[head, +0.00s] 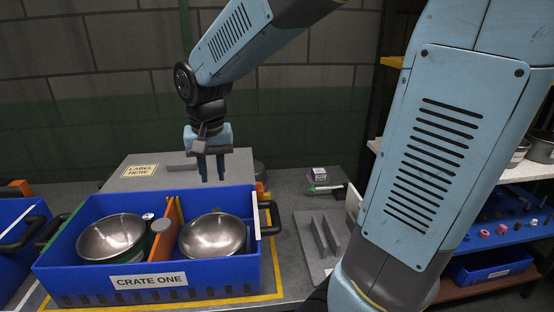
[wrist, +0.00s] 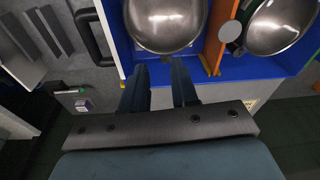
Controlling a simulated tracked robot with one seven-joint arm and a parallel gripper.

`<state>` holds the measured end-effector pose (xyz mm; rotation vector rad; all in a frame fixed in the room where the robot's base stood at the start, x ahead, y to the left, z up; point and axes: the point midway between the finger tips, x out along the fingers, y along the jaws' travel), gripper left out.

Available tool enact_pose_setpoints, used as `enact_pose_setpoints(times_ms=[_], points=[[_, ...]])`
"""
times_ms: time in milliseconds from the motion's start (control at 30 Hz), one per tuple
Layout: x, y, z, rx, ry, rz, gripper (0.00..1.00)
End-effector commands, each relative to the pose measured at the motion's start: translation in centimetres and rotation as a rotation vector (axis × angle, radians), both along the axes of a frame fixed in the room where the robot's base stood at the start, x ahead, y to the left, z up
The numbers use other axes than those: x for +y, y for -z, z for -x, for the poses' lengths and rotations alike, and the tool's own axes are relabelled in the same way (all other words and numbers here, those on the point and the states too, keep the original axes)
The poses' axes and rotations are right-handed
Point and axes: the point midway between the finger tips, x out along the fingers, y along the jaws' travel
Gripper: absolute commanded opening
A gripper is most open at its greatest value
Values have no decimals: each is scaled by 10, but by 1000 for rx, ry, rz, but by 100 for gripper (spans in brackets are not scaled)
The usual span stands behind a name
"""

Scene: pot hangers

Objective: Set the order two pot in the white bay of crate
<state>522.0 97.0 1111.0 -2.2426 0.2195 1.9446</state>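A blue crate (head: 155,281) labelled "CRATE ONE" stands on the bench, split by an orange divider (head: 176,213). One steel pot (head: 210,236) lies in the right bay, beside a white strip (head: 256,214) on the crate's right edge. Another steel pot (head: 112,238) lies in the left bay. No order number shows on either pot. My gripper (head: 210,172) points down above the crate's back edge, fingers apart and empty. In the wrist view my gripper (wrist: 157,72) is beside the right-bay pot (wrist: 165,22), not around it; the left-bay pot (wrist: 280,25) is farther right.
A grey box (head: 188,165) marked "LABEL HERE" stands behind the crate. Another blue crate (head: 12,262) is at the left edge. A slotted grey stand (head: 322,240) and a small box (head: 319,174) are to the right. A shelf (head: 510,172) with pots stands at far right.

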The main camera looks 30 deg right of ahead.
Motion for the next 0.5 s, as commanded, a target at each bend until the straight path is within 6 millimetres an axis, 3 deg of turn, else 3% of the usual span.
enact_pose_setpoints(times_ms=[500], points=[[-64,-48,66,-187,-110,-6,29]])
